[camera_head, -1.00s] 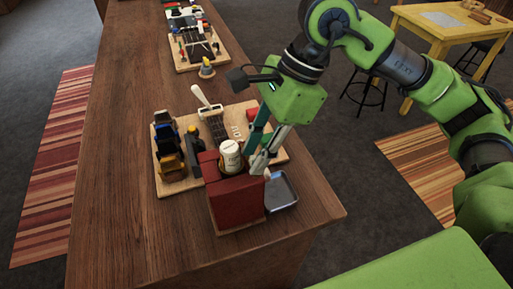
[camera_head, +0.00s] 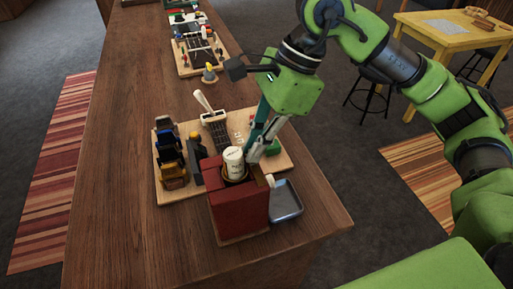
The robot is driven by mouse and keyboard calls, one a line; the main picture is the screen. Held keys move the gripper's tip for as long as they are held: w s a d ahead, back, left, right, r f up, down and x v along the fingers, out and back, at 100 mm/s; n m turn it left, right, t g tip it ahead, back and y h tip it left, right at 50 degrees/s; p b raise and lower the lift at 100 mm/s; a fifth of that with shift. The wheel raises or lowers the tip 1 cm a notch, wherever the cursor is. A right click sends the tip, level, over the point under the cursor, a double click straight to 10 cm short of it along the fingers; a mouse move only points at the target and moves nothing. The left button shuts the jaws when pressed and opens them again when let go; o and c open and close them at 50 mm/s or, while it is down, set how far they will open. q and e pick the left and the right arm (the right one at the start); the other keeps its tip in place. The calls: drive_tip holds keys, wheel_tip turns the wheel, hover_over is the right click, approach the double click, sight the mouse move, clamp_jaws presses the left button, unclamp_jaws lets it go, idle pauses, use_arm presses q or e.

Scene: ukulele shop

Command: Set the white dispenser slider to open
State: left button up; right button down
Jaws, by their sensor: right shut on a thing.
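A dark red dispenser box (camera_head: 240,208) stands near the front right of the wooden counter. A white cylinder (camera_head: 233,161) with dark print sits in its top. A small white knob (camera_head: 269,181) shows at the box's right side; I take it for the slider, but cannot read its setting. My right gripper (camera_head: 251,157) comes down from above, fingers close together, at the box's rear right, beside the cylinder. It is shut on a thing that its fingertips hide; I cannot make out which. The knob shows in front of the fingertips, apart from them. My left gripper is not in view.
A small metal tray (camera_head: 286,200) is right of the box, near the counter's edge. Behind are a wooden board (camera_head: 172,191) with dark holders, a ukulele neck and a green item (camera_head: 266,148). The counter (camera_head: 120,220) at left is clear.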

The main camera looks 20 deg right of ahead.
drive_tip(key=c, duration=2.1)
unclamp_jaws()
drive_tip(key=shift+w+r, duration=0.15)
drive_tip(key=shift+w, duration=0.1)
drive_tip(key=shift+c, duration=0.2)
drive_tip(key=shift+w, duration=0.15)
drive_tip(key=shift+d+r, duration=0.1)
drive_tip(key=shift+r, duration=0.1)
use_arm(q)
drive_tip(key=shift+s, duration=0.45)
use_arm(e)
drive_tip(key=v, duration=1.1)
drive_tip(key=shift+r, duration=0.15)
drive_tip(key=shift+d, duration=0.15)
